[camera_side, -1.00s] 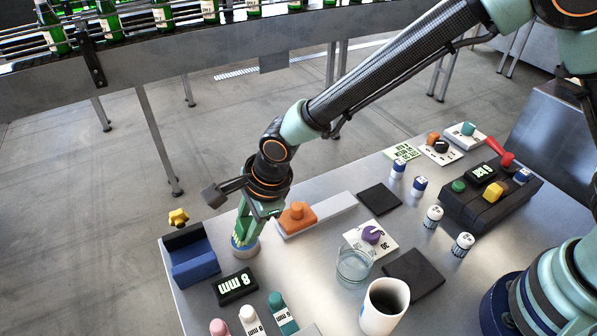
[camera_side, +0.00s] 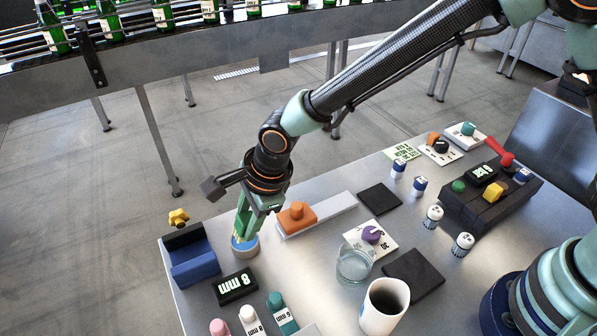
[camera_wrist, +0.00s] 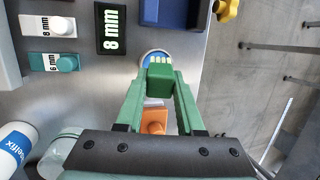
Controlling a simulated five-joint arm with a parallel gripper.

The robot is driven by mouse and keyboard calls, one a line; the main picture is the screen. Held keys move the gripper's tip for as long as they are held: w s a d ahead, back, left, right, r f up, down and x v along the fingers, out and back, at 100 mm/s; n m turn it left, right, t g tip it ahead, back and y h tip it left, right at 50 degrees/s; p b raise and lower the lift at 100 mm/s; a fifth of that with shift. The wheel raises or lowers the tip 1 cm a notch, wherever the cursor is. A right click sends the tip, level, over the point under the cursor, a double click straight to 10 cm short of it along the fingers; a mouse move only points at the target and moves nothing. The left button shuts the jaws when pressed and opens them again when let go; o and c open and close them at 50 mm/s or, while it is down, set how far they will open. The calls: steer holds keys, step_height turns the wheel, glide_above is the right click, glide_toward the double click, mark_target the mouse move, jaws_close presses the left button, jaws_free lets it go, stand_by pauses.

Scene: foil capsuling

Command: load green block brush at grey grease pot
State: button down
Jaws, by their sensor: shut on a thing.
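My gripper (camera_side: 250,222) is shut on the green block brush, low at the left part of the table. In the wrist view the brush (camera_wrist: 160,82) is a green block between the two green fingertips, with pale bristle tufts at its far end. The grease pot (camera_side: 245,250) is a low round pot with a pale wall and blue showing on top. It stands directly under the brush, and part of it also shows behind the bristles in the wrist view (camera_wrist: 147,54). The fingers and brush cover part of the pot, and I cannot tell whether the bristles touch the grease.
A blue cradle (camera_side: 195,268) with a yellow knob stands left of the pot. A black 8 mm display (camera_side: 235,287) lies in front. An orange knob on a plate (camera_side: 297,214) is close at right. A glass (camera_side: 354,267) and white cup (camera_side: 384,306) stand farther right.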

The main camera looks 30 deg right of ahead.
mark_target(246, 217)
steer(key=shift+r, duration=2.8)
steer(key=shift+f, duration=3.55)
